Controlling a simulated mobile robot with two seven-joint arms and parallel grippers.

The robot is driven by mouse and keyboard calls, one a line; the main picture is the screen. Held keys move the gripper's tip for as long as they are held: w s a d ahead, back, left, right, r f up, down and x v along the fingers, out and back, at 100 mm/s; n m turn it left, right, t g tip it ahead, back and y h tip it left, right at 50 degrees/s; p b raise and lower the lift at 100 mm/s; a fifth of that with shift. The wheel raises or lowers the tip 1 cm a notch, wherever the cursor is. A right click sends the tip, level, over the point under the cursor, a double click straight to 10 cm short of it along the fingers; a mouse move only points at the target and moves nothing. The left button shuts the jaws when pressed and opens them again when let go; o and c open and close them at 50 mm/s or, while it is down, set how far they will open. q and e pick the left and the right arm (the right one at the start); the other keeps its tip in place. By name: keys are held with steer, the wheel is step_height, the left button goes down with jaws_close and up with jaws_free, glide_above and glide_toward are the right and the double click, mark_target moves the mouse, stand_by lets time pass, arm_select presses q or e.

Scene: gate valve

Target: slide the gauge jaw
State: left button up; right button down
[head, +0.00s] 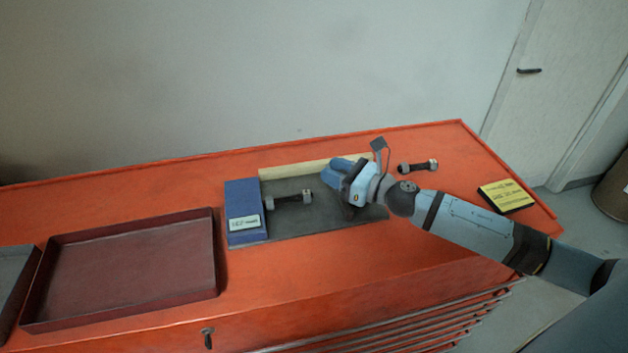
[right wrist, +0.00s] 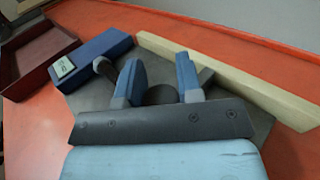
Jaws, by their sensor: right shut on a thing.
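The gauge is a dark grey plate (head: 290,222) with a fixed blue block (head: 243,205) at its left end and a pale strip (head: 300,170) along its back edge. A dark bolt with grey ends (head: 289,199) lies on the plate against or close to the blue block. My right gripper (head: 342,178) is low over the plate's right part. In the right wrist view its blue fingers (right wrist: 158,75) are around a dark round knob (right wrist: 160,95), apparently the sliding jaw's. Most of the jaw is hidden by the gripper. My left gripper is out of view.
A second bolt (head: 418,167) lies on the orange bench (head: 330,255) right of the gauge. A yellow sign (head: 506,195) is at the right end. A dark red tray (head: 130,270) and part of a grey tray (head: 12,290) are at the left. The bench in front of the gauge is clear.

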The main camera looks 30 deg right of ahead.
steer(key=shift+s+d+f+b, duration=0.1)
steer(key=shift+s+d+b, duration=0.1)
steer(key=shift+d, duration=0.4)
steer(key=shift+s+d+f+b, duration=0.1)
steer(key=shift+d+b, duration=0.05)
steer(key=shift+d, duration=0.45)
steer(key=shift+r, duration=0.15)
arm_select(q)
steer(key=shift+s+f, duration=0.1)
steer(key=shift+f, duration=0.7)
arm_select(e)
steer(key=c, duration=1)
jaws_free()
steer(key=shift+c, duration=0.2)
steer(key=shift+o, duration=1.1)
steer(key=shift+d, duration=0.2)
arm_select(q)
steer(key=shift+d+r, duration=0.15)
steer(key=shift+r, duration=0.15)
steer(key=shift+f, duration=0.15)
arm_select(e)
steer(key=shift+s+a, duration=0.1)
steer(key=shift+s, duration=0.05)
